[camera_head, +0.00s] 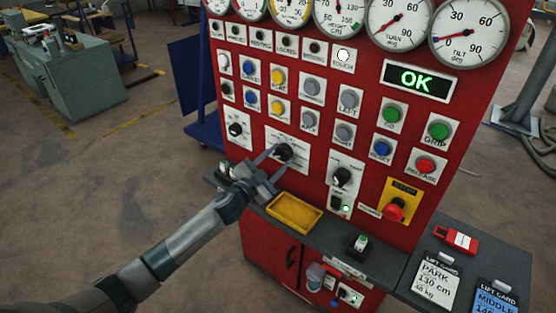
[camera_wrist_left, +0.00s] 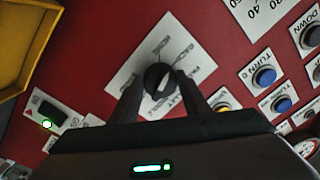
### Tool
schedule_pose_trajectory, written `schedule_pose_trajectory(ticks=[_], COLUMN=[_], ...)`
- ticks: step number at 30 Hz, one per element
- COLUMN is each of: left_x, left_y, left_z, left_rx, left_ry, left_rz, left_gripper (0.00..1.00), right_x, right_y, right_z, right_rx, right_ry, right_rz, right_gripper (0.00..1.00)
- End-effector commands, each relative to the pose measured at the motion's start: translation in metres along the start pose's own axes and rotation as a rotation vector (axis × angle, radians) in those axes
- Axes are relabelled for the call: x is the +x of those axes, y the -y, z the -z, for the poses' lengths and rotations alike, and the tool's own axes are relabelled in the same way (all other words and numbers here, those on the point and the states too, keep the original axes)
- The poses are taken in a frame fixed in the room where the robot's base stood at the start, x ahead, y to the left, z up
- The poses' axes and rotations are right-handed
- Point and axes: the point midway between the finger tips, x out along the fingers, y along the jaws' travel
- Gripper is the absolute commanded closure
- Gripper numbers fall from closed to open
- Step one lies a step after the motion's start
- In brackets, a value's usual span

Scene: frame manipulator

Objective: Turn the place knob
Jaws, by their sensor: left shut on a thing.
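The place knob (camera_head: 284,151) is a black rotary knob on a white label plate, low on the red panel. In the left wrist view the knob (camera_wrist_left: 158,76) has a pale pointer line, and its plate carries several printed words around it, seen rotated. My left gripper (camera_head: 279,158) reaches in from the left and is shut on the knob, with one finger on each side of it; the fingers also show in the left wrist view (camera_wrist_left: 160,90). The fingers hide part of the knob and its plate. My right gripper is not in view.
Other black knobs sit left (camera_head: 236,129) and right (camera_head: 342,177) on the panel. Several coloured buttons, dials and a green "OK" display (camera_head: 416,79) are above. A yellow tray (camera_head: 294,212) lies on the ledge below my gripper. A red emergency button (camera_head: 394,210) is lower right.

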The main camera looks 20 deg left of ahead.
Motion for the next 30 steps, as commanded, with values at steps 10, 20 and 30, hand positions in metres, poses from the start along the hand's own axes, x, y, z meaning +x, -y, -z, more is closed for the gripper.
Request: schedule_pose_trajectory(ticks=[10,20,30], left_x=[0.0,0.0,0.0], left_y=[0.0,0.002,0.002], left_z=[-0.002,-0.002,-0.001], left_rx=[0.331,0.646,0.939], left_ry=[-0.017,-0.034,-0.049], left_rz=[0.003,0.007,0.009], left_gripper=[0.8,0.8,0.8], right_x=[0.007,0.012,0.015], right_y=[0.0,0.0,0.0], right_z=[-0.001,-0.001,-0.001], right_rx=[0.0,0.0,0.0], right_ry=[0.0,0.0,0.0], right_rz=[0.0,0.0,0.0], right_gripper=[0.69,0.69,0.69])
